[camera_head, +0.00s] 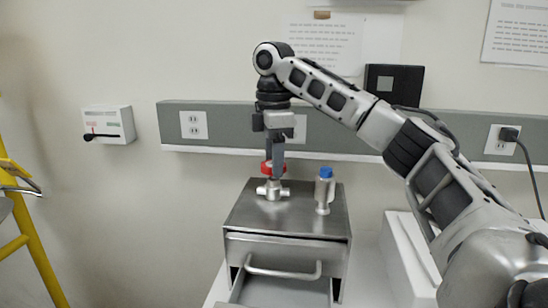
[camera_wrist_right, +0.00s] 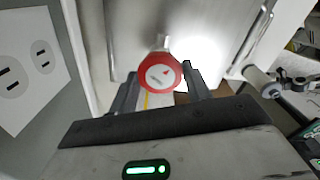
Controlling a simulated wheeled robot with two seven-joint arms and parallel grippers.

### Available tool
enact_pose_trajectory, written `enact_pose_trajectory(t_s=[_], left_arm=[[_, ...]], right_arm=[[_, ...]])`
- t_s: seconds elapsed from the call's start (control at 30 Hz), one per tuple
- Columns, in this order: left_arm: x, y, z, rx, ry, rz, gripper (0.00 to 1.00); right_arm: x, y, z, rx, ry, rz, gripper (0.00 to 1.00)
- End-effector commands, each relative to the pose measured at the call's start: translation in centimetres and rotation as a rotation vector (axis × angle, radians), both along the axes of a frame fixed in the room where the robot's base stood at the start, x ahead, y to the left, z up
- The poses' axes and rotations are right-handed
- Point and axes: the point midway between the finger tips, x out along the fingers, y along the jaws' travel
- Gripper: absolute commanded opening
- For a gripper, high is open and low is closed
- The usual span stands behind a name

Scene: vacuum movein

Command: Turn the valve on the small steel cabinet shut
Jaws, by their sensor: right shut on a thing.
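The small steel cabinet (camera_head: 310,222) stands below the grey wall rail, with its drawer (camera_head: 290,290) pulled out. On its top is a valve with a red round handle (camera_head: 282,169) on a steel body (camera_head: 272,190). My right gripper (camera_head: 274,165) points down from above, its fingers at the red handle and shut on it. In the right wrist view the red handle (camera_wrist_right: 160,73), with a pale disc and small red mark, lies between the two fingertips. The fingers partly hide the handle in the head view. My left gripper is not in view.
A steel fitting with a blue cap (camera_head: 325,185) stands on the cabinet top, right of the valve. A wall box with a black lever (camera_head: 108,125) is at left, beside a yellow frame (camera_head: 35,250). A white unit (camera_head: 402,250) stands right of the cabinet.

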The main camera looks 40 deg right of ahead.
Motion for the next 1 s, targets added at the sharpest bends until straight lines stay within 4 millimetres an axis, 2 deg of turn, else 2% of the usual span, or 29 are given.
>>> enact_pose_trajectory(t_s=[0.6,1.0], left_arm=[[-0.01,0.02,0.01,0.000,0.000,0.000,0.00],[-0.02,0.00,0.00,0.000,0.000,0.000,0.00]], right_arm=[[-0.05,-0.01,0.07,-0.001,-0.001,-0.579,0.26],[-0.06,0.01,0.08,-0.001,-0.001,-0.848,0.26]])
